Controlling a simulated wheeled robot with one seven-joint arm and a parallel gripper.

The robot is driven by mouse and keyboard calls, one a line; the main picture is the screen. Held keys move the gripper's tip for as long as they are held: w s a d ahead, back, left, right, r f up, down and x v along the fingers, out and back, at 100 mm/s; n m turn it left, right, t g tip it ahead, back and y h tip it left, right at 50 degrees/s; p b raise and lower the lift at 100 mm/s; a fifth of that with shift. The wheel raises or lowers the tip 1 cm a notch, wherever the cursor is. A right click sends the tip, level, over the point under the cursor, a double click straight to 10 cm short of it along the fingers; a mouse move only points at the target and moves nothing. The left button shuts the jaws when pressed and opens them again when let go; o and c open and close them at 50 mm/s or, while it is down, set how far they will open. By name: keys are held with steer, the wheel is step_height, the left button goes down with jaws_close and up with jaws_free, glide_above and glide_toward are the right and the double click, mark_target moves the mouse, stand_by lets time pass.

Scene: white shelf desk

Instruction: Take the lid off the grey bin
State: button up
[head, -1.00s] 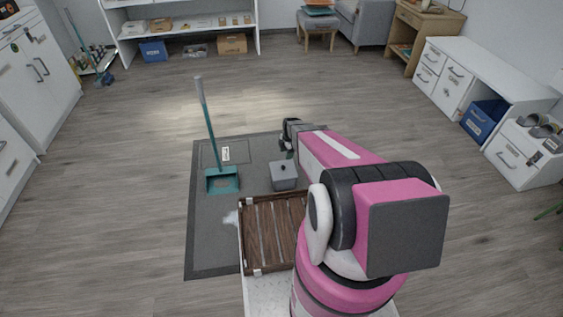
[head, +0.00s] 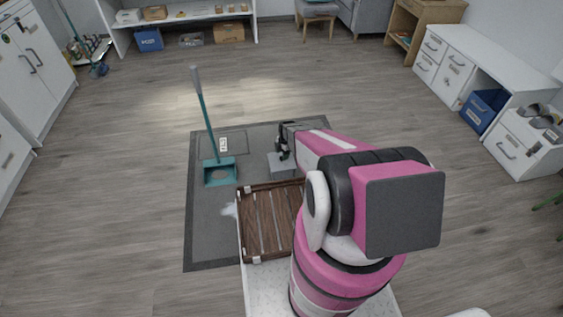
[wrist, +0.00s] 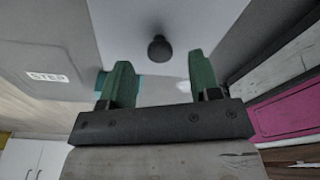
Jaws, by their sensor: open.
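The grey bin (head: 281,168) stands on the dark mat, partly hidden by my gripper in the head view. Its pale grey lid (wrist: 115,30) fills the upper middle of the wrist view, with a round dark knob (wrist: 160,48) on it. My gripper (head: 284,153) is over the bin in the head view. In the wrist view its two green fingers (wrist: 159,62) are apart and empty. The knob shows centred between the fingertips and slightly beyond them. No contact is visible.
A teal dustpan (head: 220,172) with a tall handle stands left of the bin on the mat (head: 205,225). A brown slatted crate (head: 265,220) is in front of the bin. A small white patch (head: 229,210) lies by the crate.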

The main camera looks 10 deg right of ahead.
steer(key=f, duration=0.2)
steer(key=shift+a+f, duration=0.2)
steer(key=shift+f, duration=0.15)
steer(key=c, duration=1)
steer(key=shift+r, duration=0.1)
